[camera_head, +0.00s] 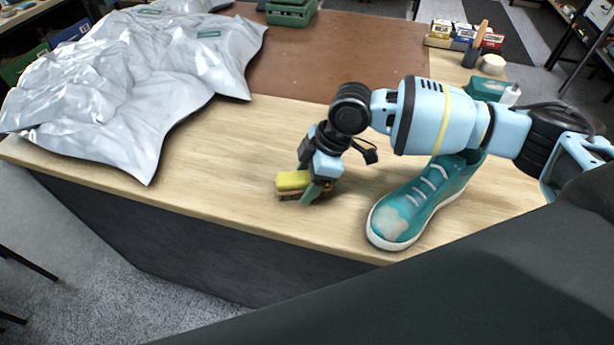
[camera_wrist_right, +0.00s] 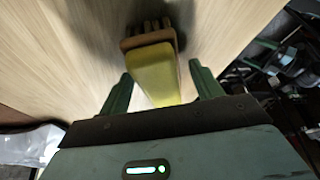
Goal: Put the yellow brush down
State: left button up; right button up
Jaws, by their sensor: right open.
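The yellow brush (camera_head: 292,183) has a yellow top and a brown bristle side, and is at the front part of the wooden table (camera_head: 240,150). My right gripper (camera_head: 308,182) is at the brush, its fingers open on either side of it. In the right wrist view the brush (camera_wrist_right: 158,72) lies between the two green fingers (camera_wrist_right: 160,90), with a gap on both sides. Its bristles face the tabletop; I cannot tell for sure whether they touch it. A teal sneaker (camera_head: 415,205) with a stained toe stands right of the gripper, under my right arm. My left gripper is not in view.
Silvery crumpled bags (camera_head: 120,75) cover the table's left side. A brown mat (camera_head: 340,50) lies at the back, with a green box (camera_head: 290,12) on it. Small boxes (camera_head: 465,35) stand at the back right. The wood left of the brush is clear; the front edge is close.

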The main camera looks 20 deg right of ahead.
jog(key=shift+r, duration=0.3)
jog(key=w+v, duration=0.1)
jog(key=v, duration=1)
jog(key=shift+s+d+r, duration=0.2)
jog(key=shift+s+r, duration=0.1)
jog(key=shift+s, duration=0.2)
jog(key=shift+f, duration=0.1)
